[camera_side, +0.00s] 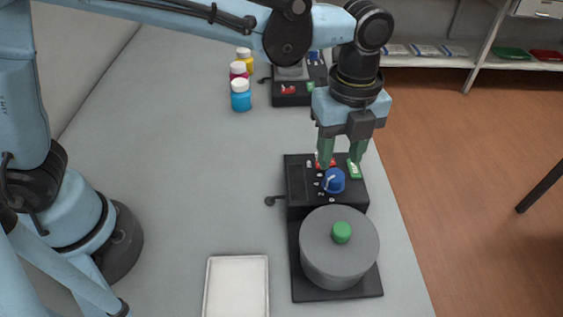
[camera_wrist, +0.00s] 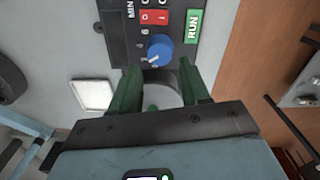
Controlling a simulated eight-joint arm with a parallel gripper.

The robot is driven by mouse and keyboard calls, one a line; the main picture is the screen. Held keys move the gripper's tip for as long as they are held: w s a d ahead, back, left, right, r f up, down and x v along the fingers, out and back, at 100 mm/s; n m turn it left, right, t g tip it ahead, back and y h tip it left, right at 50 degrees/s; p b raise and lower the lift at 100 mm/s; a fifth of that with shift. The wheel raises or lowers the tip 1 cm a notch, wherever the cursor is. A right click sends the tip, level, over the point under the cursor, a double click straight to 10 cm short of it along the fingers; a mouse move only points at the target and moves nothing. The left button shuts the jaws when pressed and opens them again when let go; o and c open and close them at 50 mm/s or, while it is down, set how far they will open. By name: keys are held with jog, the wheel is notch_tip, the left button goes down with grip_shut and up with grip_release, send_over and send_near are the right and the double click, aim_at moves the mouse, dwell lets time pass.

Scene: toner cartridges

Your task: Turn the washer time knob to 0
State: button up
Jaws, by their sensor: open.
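The blue washer time knob (camera_side: 333,181) stands on the black control panel (camera_side: 296,190), and it also shows in the wrist view (camera_wrist: 160,45). It has a white pointer mark, on its lower-left side in the wrist view; I cannot tell which number it points at. Small white digits ring the knob. My gripper (camera_side: 341,160) is open, pointing down over the panel, behind the knob in the side view. In the wrist view its green fingers (camera_wrist: 160,88) are apart with nothing between them, nearer the camera than the knob. The red display or switch (camera_wrist: 155,17) and green RUN button (camera_wrist: 193,25) are beside the knob.
The grey round washer drum (camera_side: 318,262) with a green lid knob (camera_side: 341,232) adjoins the panel. A white tray (camera_side: 237,259) lies to its left. A similar device (camera_side: 291,100) and several white-capped bottles (camera_side: 240,101) stand farther back. The table's right edge is close.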

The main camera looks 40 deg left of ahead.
aim_at(336, 175)
jog(key=shift+f, duration=2.65)
jog(key=c, duration=0.8)
jog(key=shift+o, duration=0.2)
jog(key=shift+n, duration=0.3)
jog(key=n, duration=0.3)
jog(key=shift+r+n, duration=0.1)
jog(key=shift+n, duration=2.1)
